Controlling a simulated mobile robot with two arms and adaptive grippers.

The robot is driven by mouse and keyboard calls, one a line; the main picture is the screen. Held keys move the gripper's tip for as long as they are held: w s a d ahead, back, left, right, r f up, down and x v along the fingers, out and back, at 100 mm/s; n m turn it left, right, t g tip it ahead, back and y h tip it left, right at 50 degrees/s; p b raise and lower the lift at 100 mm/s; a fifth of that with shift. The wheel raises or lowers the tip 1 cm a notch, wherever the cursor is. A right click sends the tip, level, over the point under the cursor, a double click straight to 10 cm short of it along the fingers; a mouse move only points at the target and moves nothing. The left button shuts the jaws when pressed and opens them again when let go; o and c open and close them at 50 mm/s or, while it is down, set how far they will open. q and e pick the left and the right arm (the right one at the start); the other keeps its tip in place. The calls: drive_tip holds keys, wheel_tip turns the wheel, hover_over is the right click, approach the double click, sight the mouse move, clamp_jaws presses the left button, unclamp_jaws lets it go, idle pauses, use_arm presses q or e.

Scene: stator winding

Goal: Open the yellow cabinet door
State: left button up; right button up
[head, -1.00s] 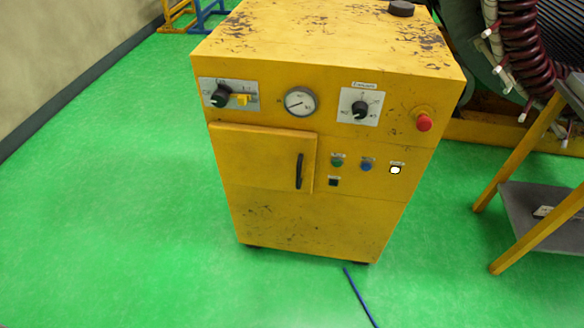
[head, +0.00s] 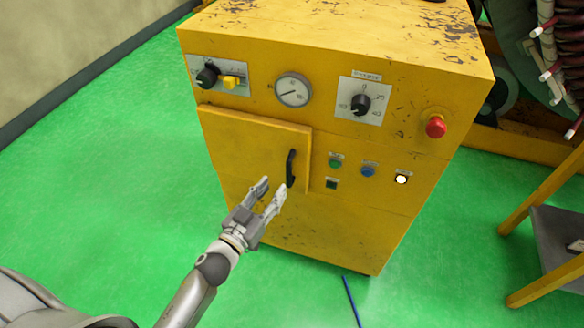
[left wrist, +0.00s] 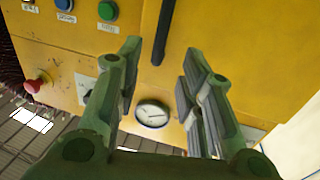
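The yellow cabinet (head: 330,235) stands ahead of me, with its door (head: 240,150) on the left of the front face. The door looks shut. Its black upright handle (head: 291,168) is near the door's right edge. My left gripper (head: 273,188) is open and empty, with its fingertips just left of and below the handle in the head view. In the left wrist view, the picture is turned over; the handle (left wrist: 163,32) shows beyond the gap between the open fingers (left wrist: 160,60). I cannot tell whether anything touches. My right gripper is not in view.
Above the door are a knob panel (head: 218,76) and a gauge (head: 293,90). A red button (head: 436,127) sticks out at the right. A yellow-legged stand (head: 545,280) is on the right. The green floor (head: 90,190) left of the cabinet is clear.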

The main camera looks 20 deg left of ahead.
sight(287, 171)
use_arm(q)
drive_tip(key=x, duration=0.9)
drive_tip(key=shift+w+d, duration=0.1)
drive_tip(key=shift+w, duration=0.1)
clamp_jaws()
